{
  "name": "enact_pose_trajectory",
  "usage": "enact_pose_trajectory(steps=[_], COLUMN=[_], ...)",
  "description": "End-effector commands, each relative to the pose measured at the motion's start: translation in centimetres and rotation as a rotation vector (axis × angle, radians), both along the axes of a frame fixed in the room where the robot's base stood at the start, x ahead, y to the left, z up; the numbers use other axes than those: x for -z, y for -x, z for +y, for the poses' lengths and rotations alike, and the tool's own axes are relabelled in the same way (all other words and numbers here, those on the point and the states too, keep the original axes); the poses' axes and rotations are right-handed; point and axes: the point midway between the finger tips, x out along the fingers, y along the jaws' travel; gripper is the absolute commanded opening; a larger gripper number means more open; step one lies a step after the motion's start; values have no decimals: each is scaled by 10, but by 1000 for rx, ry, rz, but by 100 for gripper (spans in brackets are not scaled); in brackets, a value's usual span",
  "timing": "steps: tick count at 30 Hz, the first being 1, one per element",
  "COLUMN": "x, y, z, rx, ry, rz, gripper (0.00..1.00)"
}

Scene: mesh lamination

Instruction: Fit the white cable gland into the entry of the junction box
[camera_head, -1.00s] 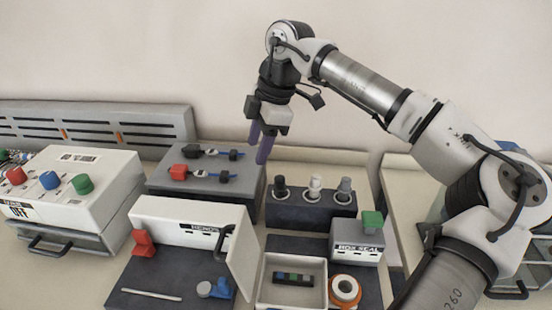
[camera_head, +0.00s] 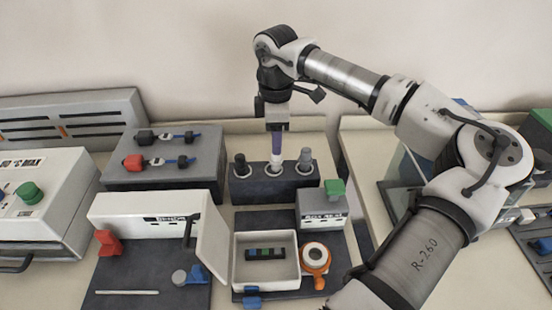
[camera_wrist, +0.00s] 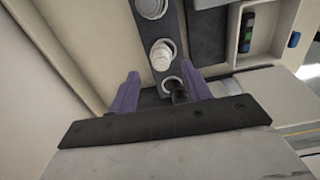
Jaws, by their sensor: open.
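The white cable gland (camera_head: 276,164) stands upright in the middle hole of a dark rack (camera_head: 270,187). My gripper (camera_head: 277,150) points down directly above it, its purple fingers spread and empty. In the wrist view the white gland (camera_wrist: 161,55) lies just beyond the fingertips (camera_wrist: 161,74), about midway between them. Whether the fingers touch it cannot be told. A black gland (camera_head: 241,164) and a grey gland (camera_head: 305,159) stand on either side. The open pale box with a terminal strip, apparently the junction box (camera_head: 266,282), sits in front of the rack; its entry is not clear.
A grey box with a green button (camera_head: 324,210) and an orange fixture with a white ring (camera_head: 316,260) stand right of the junction box. A white case with an open door (camera_head: 213,243) stands left. A grey block with connectors (camera_head: 160,177) is behind it.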

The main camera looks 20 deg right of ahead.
Motion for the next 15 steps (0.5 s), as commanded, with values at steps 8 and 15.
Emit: enact_pose_trajectory(steps=[8,15], x=[35,40], y=[2,2], z=[1,1], rx=[-1,-1], ry=[-2,-1], rz=[1,-1], gripper=[49,49])
